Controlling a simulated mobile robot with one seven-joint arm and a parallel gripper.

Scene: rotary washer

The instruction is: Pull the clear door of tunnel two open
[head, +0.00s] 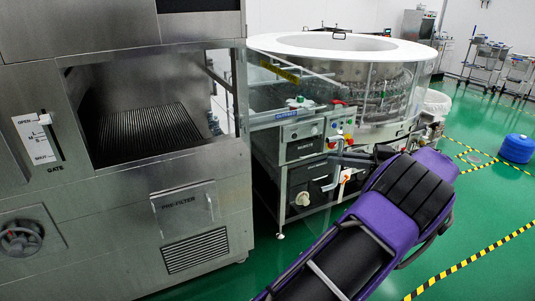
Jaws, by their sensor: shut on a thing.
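My purple and black arm reaches from the bottom edge toward the control end of the rotary washer. My gripper (346,158) is at its far end, small and partly hidden by the arm, in front of the grey control boxes. It is shut on a grey bar-like part, and I cannot tell whether this belongs to a door. A clear panel (315,84) with a yellowish strip (280,70) stands in front of the white-topped round washer (335,46). I cannot make out which clear panel is the door of tunnel two, or whether it stands open.
A steel cabinet (120,205) with an open chamber, a gate lever (46,138) and a handwheel (20,238) fills the left. Red and green buttons (341,138) sit close to my gripper. A blue container (517,148) and carts stand right.

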